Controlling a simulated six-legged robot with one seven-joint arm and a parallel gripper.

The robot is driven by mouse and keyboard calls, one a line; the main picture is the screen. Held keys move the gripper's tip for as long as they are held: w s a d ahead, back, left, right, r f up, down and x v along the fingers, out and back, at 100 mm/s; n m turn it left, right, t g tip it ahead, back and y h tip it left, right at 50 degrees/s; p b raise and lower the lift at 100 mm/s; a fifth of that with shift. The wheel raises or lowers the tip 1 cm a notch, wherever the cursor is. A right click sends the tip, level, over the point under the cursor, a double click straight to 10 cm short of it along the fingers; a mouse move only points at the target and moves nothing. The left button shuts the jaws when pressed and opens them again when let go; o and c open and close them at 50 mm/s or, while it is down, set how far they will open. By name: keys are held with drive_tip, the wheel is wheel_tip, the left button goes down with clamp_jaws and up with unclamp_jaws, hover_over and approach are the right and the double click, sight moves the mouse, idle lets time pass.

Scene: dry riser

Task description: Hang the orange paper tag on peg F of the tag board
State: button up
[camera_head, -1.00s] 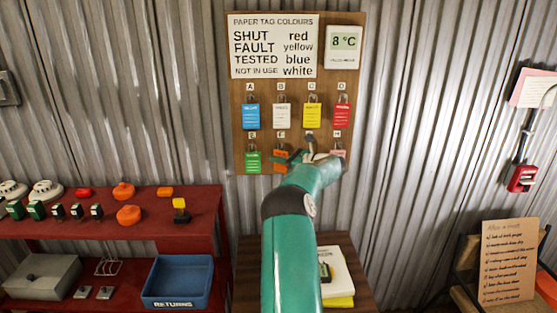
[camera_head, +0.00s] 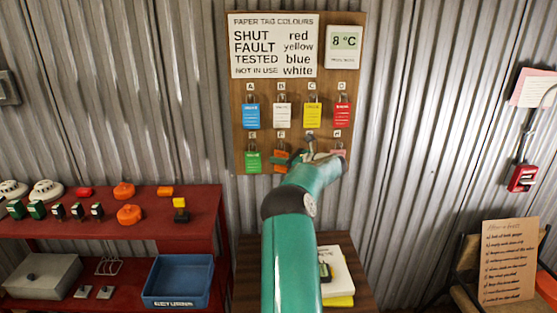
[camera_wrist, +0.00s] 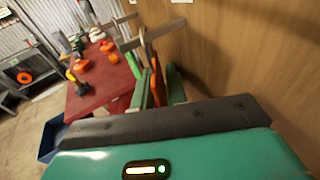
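The orange tag (camera_head: 281,154) is at peg F in the lower row of the tag board (camera_head: 264,88), below the F label. My gripper (camera_head: 292,159) is at the board beside it, and a dark finger crosses the tag. In the wrist view the orange tag (camera_wrist: 156,80) stands nearly edge-on between my two green fingers, and my gripper (camera_wrist: 162,88) shows a gap on the tag's right side. The fingers look apart, not closed on it. Whether the tag's loop bears fully on the peg is too small to tell.
Blue (camera_head: 251,116), white (camera_head: 282,116), yellow (camera_head: 312,115) and red (camera_head: 342,116) tags hang above. A green tag (camera_head: 253,160) hangs left, and a pink one (camera_head: 338,154) is partly hidden at right. A red bench (camera_head: 150,231) with a blue returns bin (camera_head: 178,281) stands lower left.

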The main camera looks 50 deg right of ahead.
drive_tip(key=v, duration=1.3)
drive_tip(key=shift+s, duration=0.4)
drive_tip(key=shift+d, duration=0.1)
drive_tip(key=shift+f, duration=0.1)
